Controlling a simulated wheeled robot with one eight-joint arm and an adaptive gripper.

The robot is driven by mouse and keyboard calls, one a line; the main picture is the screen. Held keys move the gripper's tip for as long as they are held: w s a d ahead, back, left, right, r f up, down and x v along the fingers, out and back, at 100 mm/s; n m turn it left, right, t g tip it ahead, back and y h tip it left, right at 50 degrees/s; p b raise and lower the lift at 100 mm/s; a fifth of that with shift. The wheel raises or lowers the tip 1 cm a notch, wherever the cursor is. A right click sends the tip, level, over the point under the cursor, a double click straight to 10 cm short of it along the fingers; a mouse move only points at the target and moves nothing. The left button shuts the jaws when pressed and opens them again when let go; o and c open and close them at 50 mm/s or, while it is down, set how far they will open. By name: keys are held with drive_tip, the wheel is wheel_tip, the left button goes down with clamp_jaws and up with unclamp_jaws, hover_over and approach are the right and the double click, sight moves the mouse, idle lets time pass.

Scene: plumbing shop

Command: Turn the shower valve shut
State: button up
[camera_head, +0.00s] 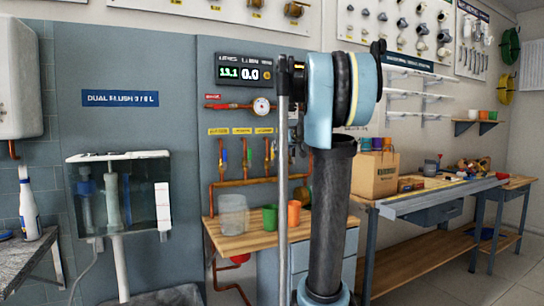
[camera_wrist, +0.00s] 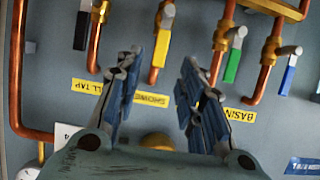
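The shower valve (camera_wrist: 167,17) is a brass valve on a copper pipe with a yellow lever, above a yellow label reading SHOWER (camera_wrist: 152,100) in the wrist view. Its yellow lever (camera_wrist: 161,48) lies along the pipe. My gripper (camera_wrist: 159,62) is open and empty, its two blue-padded fingers apart on either side of the lever's lower end in the picture. I cannot tell whether they touch it or how far off it is. In the head view the valve with the yellow lever (camera_head: 268,150) stands on the wall panel, and my arm mostly hides my gripper.
Neighbouring valves have a black lever (camera_wrist: 82,28), a green lever (camera_wrist: 235,60) and a blue lever (camera_wrist: 288,75). A wooden bench (camera_head: 240,243) with cups stands below the pipes. A gauge (camera_head: 262,106) and a display (camera_head: 244,70) reading 13.1 and 0.0 are above.

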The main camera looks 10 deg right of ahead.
sight(273, 157)
drive_tip(key=x, duration=0.9)
drive_tip(key=shift+w+f, duration=0.15)
drive_tip(key=shift+w, duration=0.15)
clamp_jaws()
